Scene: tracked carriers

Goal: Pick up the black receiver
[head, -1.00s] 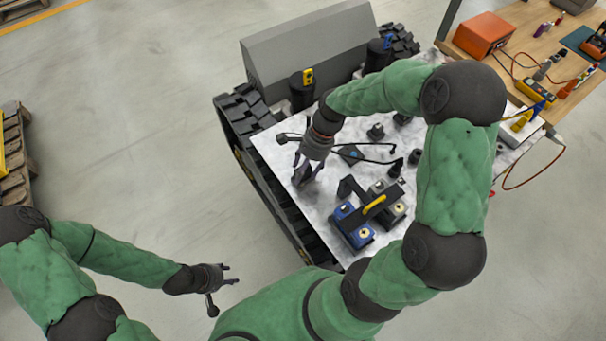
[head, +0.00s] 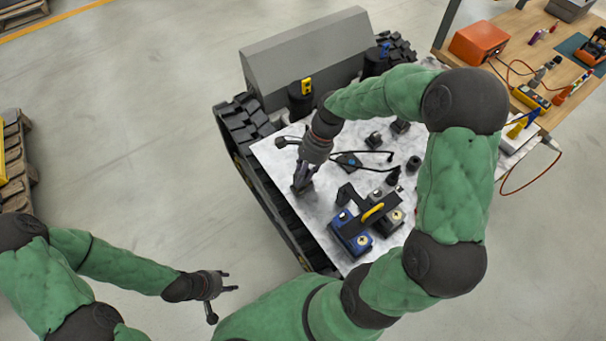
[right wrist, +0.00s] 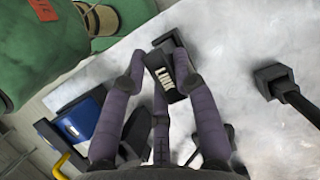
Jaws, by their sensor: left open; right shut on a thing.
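The black receiver (right wrist: 181,72) has a white label reading LINK. In the right wrist view it sits between the fingers of my right gripper (right wrist: 165,88). The right gripper is shut on it. In the head view my right gripper (head: 303,182) points down at the left part of the pale speckled deck (head: 272,152), and its fingers mostly hide the receiver. I cannot tell whether the receiver touches the deck. My left gripper (head: 222,288) is open and empty over the floor, left of the carrier.
A blue and grey pair of blocks with a yellow handle (head: 373,213) stands on the deck, right of the right gripper. Black knobs and a cabled part (head: 348,160) lie behind. A grey housing (head: 310,50) is at the back. A workbench (head: 520,45) with tools is at right.

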